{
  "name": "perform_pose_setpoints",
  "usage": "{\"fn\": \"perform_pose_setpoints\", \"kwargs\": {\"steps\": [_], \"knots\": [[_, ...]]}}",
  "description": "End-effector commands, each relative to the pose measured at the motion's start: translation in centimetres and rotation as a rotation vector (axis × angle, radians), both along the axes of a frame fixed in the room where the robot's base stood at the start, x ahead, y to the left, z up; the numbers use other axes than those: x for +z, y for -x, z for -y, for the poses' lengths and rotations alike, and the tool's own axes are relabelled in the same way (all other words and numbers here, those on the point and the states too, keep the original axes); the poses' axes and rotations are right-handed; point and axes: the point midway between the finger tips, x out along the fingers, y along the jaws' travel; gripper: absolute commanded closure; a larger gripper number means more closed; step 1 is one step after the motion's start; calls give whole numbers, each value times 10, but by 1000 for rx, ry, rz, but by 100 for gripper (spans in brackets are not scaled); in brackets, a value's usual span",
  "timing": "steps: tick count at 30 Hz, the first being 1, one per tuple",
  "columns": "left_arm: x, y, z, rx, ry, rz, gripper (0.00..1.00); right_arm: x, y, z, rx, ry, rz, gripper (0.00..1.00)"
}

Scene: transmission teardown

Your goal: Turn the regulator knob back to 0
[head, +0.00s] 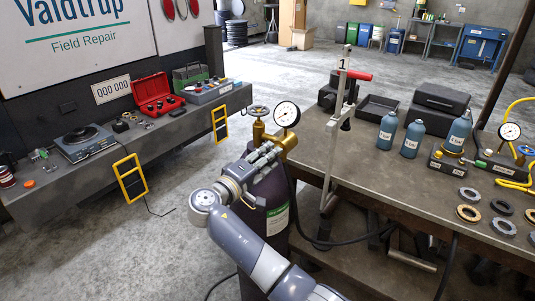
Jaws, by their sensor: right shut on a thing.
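A dark gas cylinder (266,198) stands upright in front of the bench, with a green-and-white label low on its side. On its top is a brass regulator (286,142) with a round white gauge (287,114). My right gripper (270,153) is shut at the regulator's near side, on the regulator knob. The fingers hide the knob, so its setting cannot be seen. The gauge needle is too small to read. My left gripper is not in view.
The right bench (390,160) holds blue bottles (412,138), rings (468,213) and a second gauge (510,131). A left bench carries a red case (156,96). The floor between is open.

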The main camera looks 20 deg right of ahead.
Motion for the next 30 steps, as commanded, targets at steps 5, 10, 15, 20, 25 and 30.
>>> {"fn": "perform_pose_setpoints", "kwargs": {"steps": [5, 10, 15, 20, 25, 30], "knots": [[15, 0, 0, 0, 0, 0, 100, 3, 0, 0, 2, 104, -133, 91], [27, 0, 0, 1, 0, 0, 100, 4, 0, 0, 2, 202, -258, 91], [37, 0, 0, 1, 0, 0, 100, 3, -1, -1, 2, 289, -371, 91], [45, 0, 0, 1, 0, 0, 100, 3, -1, -1, 2, 356, -457, 91], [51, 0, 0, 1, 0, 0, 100, 2, -1, -1, 2, 408, -522, 91], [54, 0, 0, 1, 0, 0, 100, 1, -1, -1, 1, 437, -558, 91]]}}
